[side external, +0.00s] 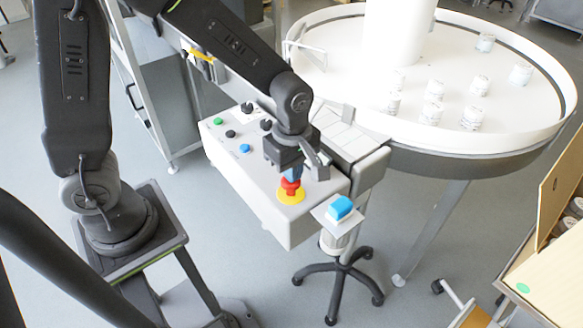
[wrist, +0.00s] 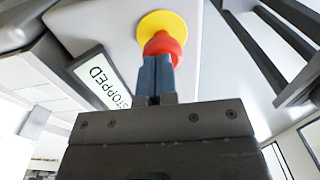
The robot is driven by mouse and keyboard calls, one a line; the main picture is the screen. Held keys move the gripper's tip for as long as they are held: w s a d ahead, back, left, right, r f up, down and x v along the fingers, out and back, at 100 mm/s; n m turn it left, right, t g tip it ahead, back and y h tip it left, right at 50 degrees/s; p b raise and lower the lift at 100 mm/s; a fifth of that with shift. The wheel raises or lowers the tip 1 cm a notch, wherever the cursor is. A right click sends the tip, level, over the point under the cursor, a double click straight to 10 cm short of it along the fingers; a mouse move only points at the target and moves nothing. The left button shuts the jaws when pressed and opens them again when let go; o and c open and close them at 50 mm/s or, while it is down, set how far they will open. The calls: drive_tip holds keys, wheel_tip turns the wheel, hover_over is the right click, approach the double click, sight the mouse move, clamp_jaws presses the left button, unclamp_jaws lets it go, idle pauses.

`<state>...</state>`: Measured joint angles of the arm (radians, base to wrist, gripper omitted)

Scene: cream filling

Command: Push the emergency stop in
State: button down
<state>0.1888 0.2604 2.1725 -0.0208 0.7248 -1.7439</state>
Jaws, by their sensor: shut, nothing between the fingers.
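The emergency stop is a red mushroom button (side external: 290,186) on a yellow round base (side external: 291,196), at the near right end of the white control box's top. In the wrist view the red button (wrist: 163,46) and yellow base (wrist: 162,24) are straight ahead of my fingers. My gripper (side external: 293,175) is shut and empty, pointing down right over the button. In the wrist view its blue-grey fingertips (wrist: 155,62) overlap the button's lower part and seem to touch it; I cannot tell contact for certain.
The control box (side external: 262,190) also carries a green button (side external: 218,121), blue button (side external: 244,148) and black knobs. A display reading "STOPPED" (wrist: 97,82) is beside the button. A blue block (side external: 340,207) sits on a small stand at right. A round table (side external: 440,140) with several jars is behind.

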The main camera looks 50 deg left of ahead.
drive_tip(key=shift+s+f, duration=0.1)
drive_tip(key=shift+f, duration=1)
wheel_tip(320, 180, up, 15)
drive_tip(key=shift+w+f, duration=0.2)
drive_tip(key=shift+w, duration=0.05)
drive_tip(key=shift+a, duration=0.1)
drive_tip(key=s+a+r+m+t, duration=0.2)
drive_tip(key=s+m, duration=0.4)
drive_tip(key=m, duration=0.3)
drive_tip(key=s+a+r+m+t, duration=0.2)
drive_tip(key=s+m, duration=0.4)
drive_tip(key=m, duration=0.3)
drive_tip(key=shift+a+t, duration=0.9)
drive_tip(key=shift+a, duration=0.25)
